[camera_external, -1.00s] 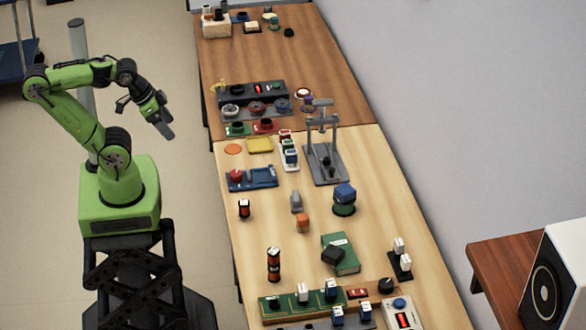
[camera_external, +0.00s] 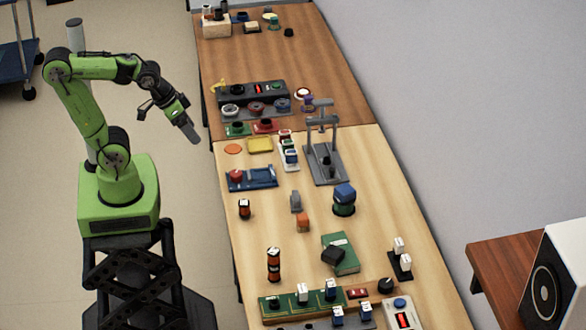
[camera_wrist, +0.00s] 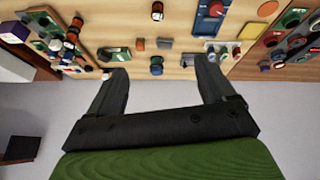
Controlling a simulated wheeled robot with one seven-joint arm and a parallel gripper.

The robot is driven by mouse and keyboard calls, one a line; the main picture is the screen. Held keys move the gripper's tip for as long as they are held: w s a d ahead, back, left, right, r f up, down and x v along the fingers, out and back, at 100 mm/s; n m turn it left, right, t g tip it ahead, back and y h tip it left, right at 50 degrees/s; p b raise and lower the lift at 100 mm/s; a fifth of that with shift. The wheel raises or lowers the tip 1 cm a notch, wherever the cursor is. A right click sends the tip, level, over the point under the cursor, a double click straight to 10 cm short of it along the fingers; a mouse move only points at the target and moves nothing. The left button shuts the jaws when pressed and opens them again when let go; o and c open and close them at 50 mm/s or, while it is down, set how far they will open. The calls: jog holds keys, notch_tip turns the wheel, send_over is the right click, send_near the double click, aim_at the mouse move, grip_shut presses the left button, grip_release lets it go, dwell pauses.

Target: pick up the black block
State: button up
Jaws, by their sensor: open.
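The black block (camera_external: 333,256) lies tilted on the green book (camera_external: 349,262), at the book's left edge, on the light wooden table. In the wrist view the green book (camera_wrist: 120,57) shows near the tip of the left finger; the block is too small there to tell clearly. My gripper (camera_external: 191,132) is open and empty. It hangs in the air left of the table, far from the block, pointing down and right. In the wrist view my gripper (camera_wrist: 161,69) has its two fingers wide apart with nothing between them.
An orange block (camera_external: 303,222), a striped cylinder (camera_external: 273,264) and a blue-topped stack (camera_external: 344,199) stand around the book. A grey press stand (camera_external: 325,160) rises farther back. A green panel (camera_external: 284,304) lies in front. A speaker (camera_external: 552,285) stands at the right.

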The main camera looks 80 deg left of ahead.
jog(key=w+d+f+n+h, duration=0.25)
jog(key=w+d+f, duration=0.25)
jog(key=w, duration=0.4)
jog(key=n+t+h+p, duration=0.1)
jog(key=n+t+h, duration=0.45)
jog(key=n, duration=1.75)
send_near(328, 249)
jog(key=shift+g+h, duration=0.5)
jog(key=shift+g, duration=0.35)
jog(key=w+d, duration=0.1)
jog(key=w, duration=0.2)
jog(key=w+d+f, duration=0.1)
jog(key=shift+w+d+f, duration=0.15)
jog(key=shift+d, duration=0.15)
jog(key=b+x, duration=0.1)
jog(key=x, duration=0.5)
jog(key=shift+w+f, duration=0.1)
jog(key=shift+f, duration=0.05)
jog(key=shift+a, duration=0.1)
jog(key=shift+c, duration=0.2)
